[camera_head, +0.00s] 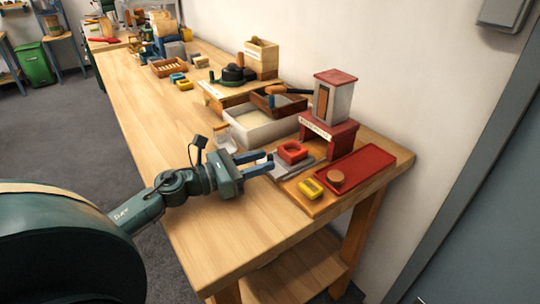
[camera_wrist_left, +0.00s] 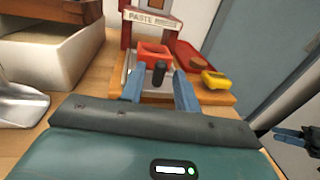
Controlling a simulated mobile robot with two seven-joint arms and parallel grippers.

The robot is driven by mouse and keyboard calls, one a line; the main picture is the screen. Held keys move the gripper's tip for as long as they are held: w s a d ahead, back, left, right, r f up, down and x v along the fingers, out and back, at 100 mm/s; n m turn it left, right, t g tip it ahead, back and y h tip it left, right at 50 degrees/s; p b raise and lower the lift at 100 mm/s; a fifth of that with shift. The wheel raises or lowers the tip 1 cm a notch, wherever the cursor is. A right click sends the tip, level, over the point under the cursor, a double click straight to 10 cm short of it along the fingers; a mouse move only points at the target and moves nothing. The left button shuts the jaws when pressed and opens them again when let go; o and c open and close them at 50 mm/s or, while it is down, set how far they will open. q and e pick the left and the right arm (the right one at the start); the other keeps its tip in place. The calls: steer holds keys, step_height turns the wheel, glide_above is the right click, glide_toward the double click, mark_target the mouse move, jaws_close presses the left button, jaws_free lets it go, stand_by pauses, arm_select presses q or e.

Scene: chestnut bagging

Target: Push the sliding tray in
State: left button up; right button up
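The sliding tray (camera_head: 292,168) is a grey plate at the foot of the red-and-white paste dispenser (camera_head: 329,112), carrying a red square cup (camera_head: 292,152). In the left wrist view, the red cup (camera_wrist_left: 153,54) sits under the sign reading PASTE, with a dark upright knob (camera_wrist_left: 159,73) in front of it. My left gripper (camera_head: 269,164) is at the tray's near-left end. Its blue fingers are apart, one on each side of the knob in the left wrist view (camera_wrist_left: 159,92); contact cannot be told. My right gripper (camera_wrist_left: 291,136) shows partly at the right edge of that view.
A yellow block (camera_head: 311,188) and a red flat tray (camera_head: 355,171) with a round brown piece (camera_head: 335,177) lie right of the sliding tray. A white bin (camera_head: 262,128) and metal scoop (camera_head: 226,142) stand left. The front tabletop is clear.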

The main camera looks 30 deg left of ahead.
mark_target(270, 159)
arm_select(q)
steer(key=shift+x, duration=1.55)
steer(key=shift+c, duration=0.4)
jaws_close()
